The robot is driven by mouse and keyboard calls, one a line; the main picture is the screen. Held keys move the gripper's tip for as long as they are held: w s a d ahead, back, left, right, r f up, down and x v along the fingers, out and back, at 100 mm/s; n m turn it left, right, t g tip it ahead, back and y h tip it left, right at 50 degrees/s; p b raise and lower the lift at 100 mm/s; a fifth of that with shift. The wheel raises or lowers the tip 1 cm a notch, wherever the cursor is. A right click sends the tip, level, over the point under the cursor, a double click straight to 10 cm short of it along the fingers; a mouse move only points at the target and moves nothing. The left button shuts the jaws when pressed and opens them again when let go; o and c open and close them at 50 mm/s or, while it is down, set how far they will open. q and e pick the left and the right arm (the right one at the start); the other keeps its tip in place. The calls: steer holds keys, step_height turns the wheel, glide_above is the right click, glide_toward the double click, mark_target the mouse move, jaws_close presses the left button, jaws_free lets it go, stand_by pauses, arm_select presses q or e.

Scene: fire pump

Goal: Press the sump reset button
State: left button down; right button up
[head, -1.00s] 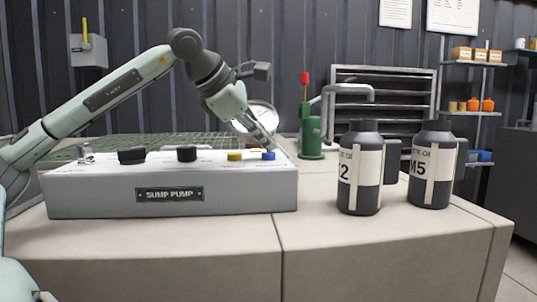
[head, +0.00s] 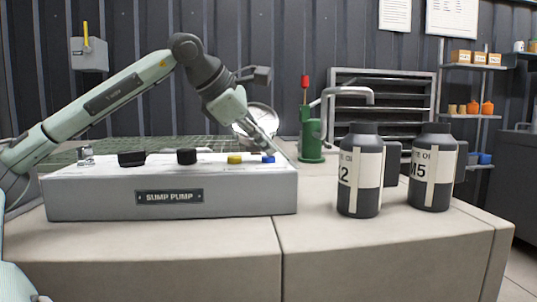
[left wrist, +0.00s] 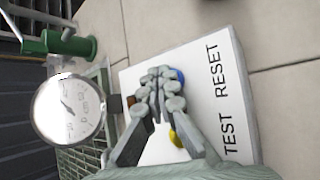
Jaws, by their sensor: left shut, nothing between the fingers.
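The sump pump box (head: 100,198) is a pale grey panel on the bench with a "SUMP PUMP" plate on its front. The blue reset button (head: 268,160) is at its right end. In the left wrist view the blue button (left wrist: 179,76) shows beside the word RESET, partly hidden by my fingers. My left gripper (head: 272,151) is shut and empty, pointing down at the blue button, its tips over or against it. The left wrist view shows its closed fingertips (left wrist: 160,74) overlapping the button's edge. I cannot tell whether the button is pushed in. My right gripper is not in view.
A yellow button (head: 235,159), marked TEST, and black knobs (head: 187,156) are left of the blue one. A round gauge (left wrist: 68,108) and a green hand pump (head: 312,140) stand behind. Two dark bottles (head: 360,195) stand right. The bench front is clear.

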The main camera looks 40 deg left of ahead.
mark_target(265, 157)
arm_select(q)
steer(key=shift+r+p, duration=0.5)
steer(key=shift+r, duration=0.2)
step_height(265, 157, up, 5)
steer(key=p, duration=0.4)
steer(key=shift+r, duration=0.1)
steer(key=shift+s, duration=0.1)
stand_by(0.6)
